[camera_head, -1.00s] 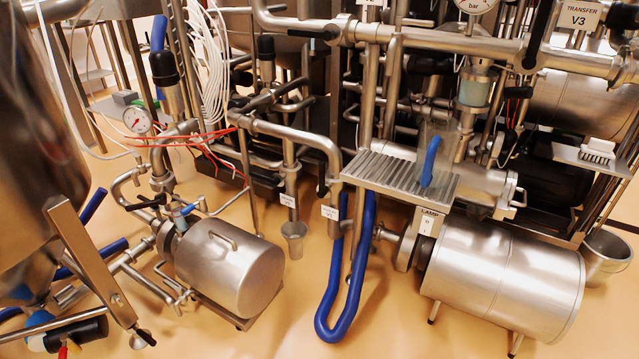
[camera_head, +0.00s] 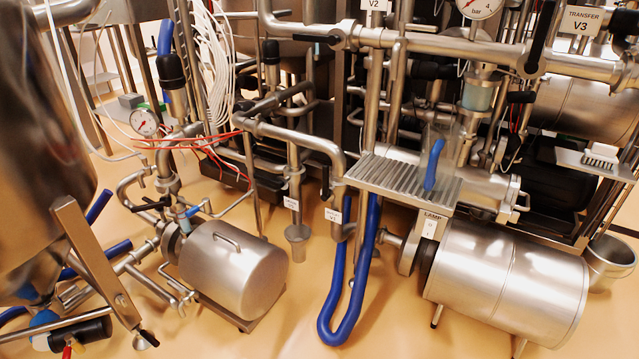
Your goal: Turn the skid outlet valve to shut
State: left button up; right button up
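No valve tag in view clearly reads as the skid outlet. A pipe bends down in the middle, with a dark upright lever (camera_head: 325,182) beside it and a small white tag (camera_head: 333,215) below. The tag's print is too small to read for sure. Another small tag (camera_head: 291,204) hangs on the drain pipe to its left, above a small metal cup (camera_head: 297,241). A black lever (camera_head: 322,36) lies along the upper pipe, near the V2 tag (camera_head: 374,5). A long black lever (camera_head: 540,38) stands steeply beside the TRANSFER V3 tag (camera_head: 581,19). Neither gripper shows.
A blue hose (camera_head: 338,334) loops down to the floor in the middle. Motor housings stand left (camera_head: 234,268) and right (camera_head: 508,280). A ribbed drip tray (camera_head: 400,181) juts forward with a clear vessel. A steel hopper (camera_head: 40,150) fills the left edge. The front floor is partly open.

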aim_at(325, 197)
jog(key=u, duration=0.45)
jog(key=k, duration=1.1)
jog(key=u, duration=0.6)
jog(key=i, duration=1.7)
jog(key=z, duration=1.5)
jog(key=i, duration=0.9)
jog(key=z, duration=1)
